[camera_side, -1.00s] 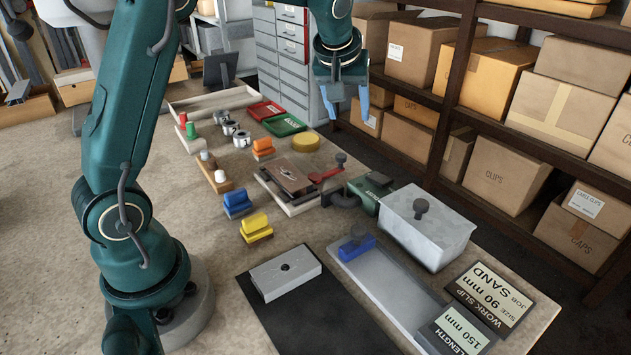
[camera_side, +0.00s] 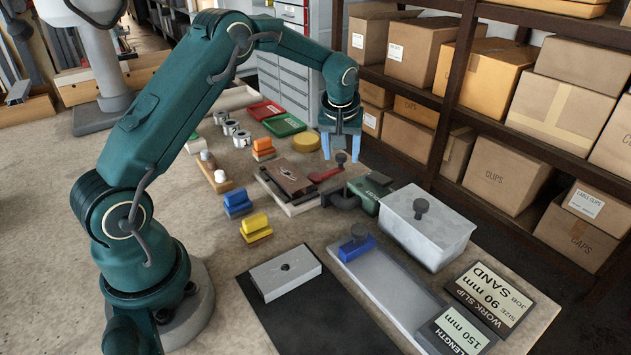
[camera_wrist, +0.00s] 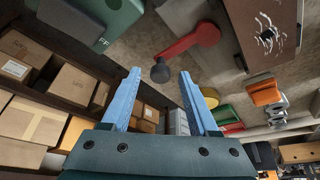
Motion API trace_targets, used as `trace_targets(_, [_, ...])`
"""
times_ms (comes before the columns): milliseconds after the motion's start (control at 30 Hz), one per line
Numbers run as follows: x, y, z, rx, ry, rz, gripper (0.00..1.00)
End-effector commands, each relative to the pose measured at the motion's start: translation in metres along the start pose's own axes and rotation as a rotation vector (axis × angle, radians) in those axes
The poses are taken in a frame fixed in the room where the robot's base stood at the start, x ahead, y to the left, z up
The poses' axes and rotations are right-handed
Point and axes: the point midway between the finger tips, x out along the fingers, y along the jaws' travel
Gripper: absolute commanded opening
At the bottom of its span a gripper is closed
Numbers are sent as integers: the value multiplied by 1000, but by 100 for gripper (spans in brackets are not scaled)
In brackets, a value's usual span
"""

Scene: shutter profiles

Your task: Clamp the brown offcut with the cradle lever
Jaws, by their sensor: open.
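The brown offcut (camera_side: 286,178) lies flat on the pale cradle (camera_side: 299,208) in the middle of the bench; it also shows at the upper right of the wrist view (camera_wrist: 267,35). The red cradle lever (camera_side: 326,174) is at the offcut's right side, with a dark round knob (camera_side: 340,158) at its outer end. In the wrist view the red lever (camera_wrist: 190,42) runs down to its knob (camera_wrist: 160,73), which appears just beyond the gap between the fingertips. My gripper (camera_side: 340,157) is open and empty, its blue fingers pointing down at the knob. I cannot tell whether they touch it.
A green block (camera_side: 369,190) with a dark clamp stands right of the cradle. A grey lidded bin (camera_side: 425,235) stands in front of it. A round yellow disc (camera_side: 306,142) and a green tray (camera_side: 284,125) lie behind. Shelves of boxes (camera_side: 490,80) line the right.

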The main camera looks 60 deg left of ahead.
Motion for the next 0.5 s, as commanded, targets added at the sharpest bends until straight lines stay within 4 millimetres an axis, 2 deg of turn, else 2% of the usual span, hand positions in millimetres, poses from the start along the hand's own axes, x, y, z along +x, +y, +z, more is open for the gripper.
trace_targets(67, [0,0,0,0,0,0,60])
trace_targets(100, [0,0,0,0,0,0,57])
trace_targets(233, [0,0,0,0,0,0,7])
trace_targets(267, [0,0,0,0,0,0,0])
trace_targets(500, [0,0,0,1,-1,0,0])
